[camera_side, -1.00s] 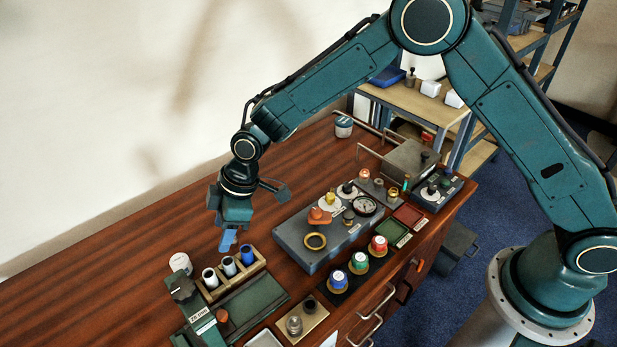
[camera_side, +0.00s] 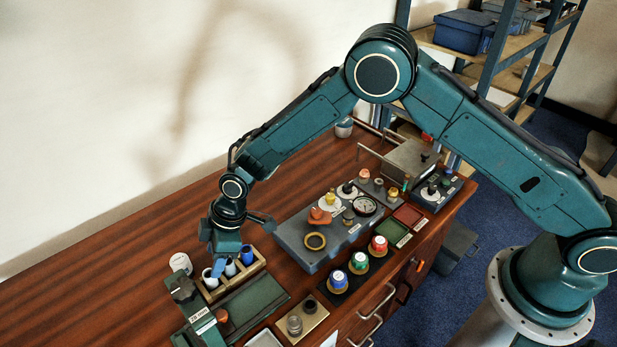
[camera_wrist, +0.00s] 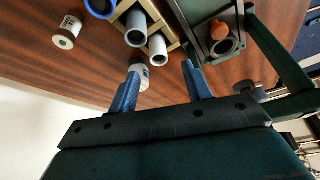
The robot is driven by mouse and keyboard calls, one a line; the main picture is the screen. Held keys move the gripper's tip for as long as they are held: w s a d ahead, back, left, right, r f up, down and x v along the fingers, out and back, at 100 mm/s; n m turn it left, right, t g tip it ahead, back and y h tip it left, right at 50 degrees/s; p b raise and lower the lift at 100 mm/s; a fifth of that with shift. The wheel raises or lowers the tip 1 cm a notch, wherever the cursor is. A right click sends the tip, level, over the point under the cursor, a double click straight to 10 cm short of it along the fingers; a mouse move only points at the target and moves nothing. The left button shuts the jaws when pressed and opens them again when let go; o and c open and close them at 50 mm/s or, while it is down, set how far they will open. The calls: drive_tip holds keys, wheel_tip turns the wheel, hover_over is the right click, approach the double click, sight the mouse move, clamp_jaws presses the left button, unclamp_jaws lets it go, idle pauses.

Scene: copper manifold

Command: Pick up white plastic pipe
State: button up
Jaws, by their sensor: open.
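The white plastic pipe (camera_side: 208,278) stands in a wooden rack, at the end of a row with a grey-blue pipe (camera_side: 231,268) and a blue pipe (camera_side: 247,254). In the wrist view the white pipe (camera_wrist: 158,48) shows its open end just beyond the fingertips, roughly midway between them. My gripper (camera_wrist: 161,66) is open, with blue fingers and nothing gripped. In the side view my gripper (camera_side: 217,267) is low at the rack's near-left end and partly covers the white pipe. Whether a finger touches the pipe I cannot tell.
A white jar (camera_side: 180,263) stands left of the rack. A green fixture (camera_side: 205,328) with an orange-brown plug (camera_wrist: 219,30) stands close by. A grey manifold block (camera_side: 300,253) and coloured caps lie to the right. The table at far left is clear.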

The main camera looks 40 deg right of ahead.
sight(211, 280)
drive_tip(key=shift+x, duration=1.1)
drive_tip(key=shift+a+f, duration=0.1)
drive_tip(key=shift+f, duration=0.05)
drive_tip(key=shift+x, duration=2.4)
drive_tip(key=shift+w, duration=0.15)
drive_tip(key=c, duration=1)
